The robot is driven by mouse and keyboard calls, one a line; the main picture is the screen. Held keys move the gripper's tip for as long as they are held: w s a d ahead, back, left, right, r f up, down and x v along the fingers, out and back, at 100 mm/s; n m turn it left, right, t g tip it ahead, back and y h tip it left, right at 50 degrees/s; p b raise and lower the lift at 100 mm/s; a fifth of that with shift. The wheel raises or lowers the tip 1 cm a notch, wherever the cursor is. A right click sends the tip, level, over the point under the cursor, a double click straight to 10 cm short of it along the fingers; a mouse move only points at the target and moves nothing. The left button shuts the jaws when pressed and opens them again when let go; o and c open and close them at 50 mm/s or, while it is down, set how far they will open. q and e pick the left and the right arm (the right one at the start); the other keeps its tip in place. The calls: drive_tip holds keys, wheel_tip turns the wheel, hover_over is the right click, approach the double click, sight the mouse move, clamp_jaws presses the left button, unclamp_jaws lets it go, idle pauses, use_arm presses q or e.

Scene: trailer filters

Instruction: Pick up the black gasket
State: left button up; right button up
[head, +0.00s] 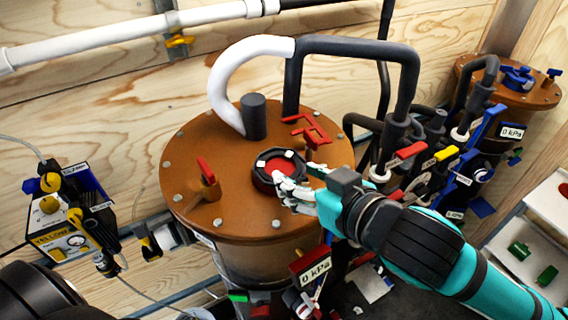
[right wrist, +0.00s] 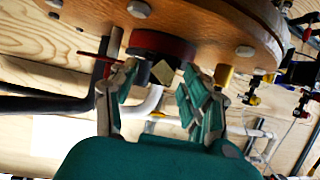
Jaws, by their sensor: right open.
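The black gasket (head: 263,160) looks like the dark ring around a red centre on the brown filter lid (head: 190,145). White square patches show on the ring. My right gripper (head: 290,186) is at its near right edge, and its fingers cover part of it. In the right wrist view a dark and red round part (right wrist: 162,45), seemingly the same fitting, lies just beyond the fingertips. The fingers of the right gripper (right wrist: 160,88) are apart there, with a small tan-faced block between them in the picture. I cannot tell whether they touch anything. My left gripper is not seen.
A red handle (head: 207,172) and a red lever (head: 308,130) rise from the lid. A grey stub (head: 253,116) and a white-and-dark pipe (head: 225,85) stand behind. Valves and hoses crowd the right. A yellow device (head: 62,240) is at left.

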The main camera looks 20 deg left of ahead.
clamp_jaws()
idle(0.3)
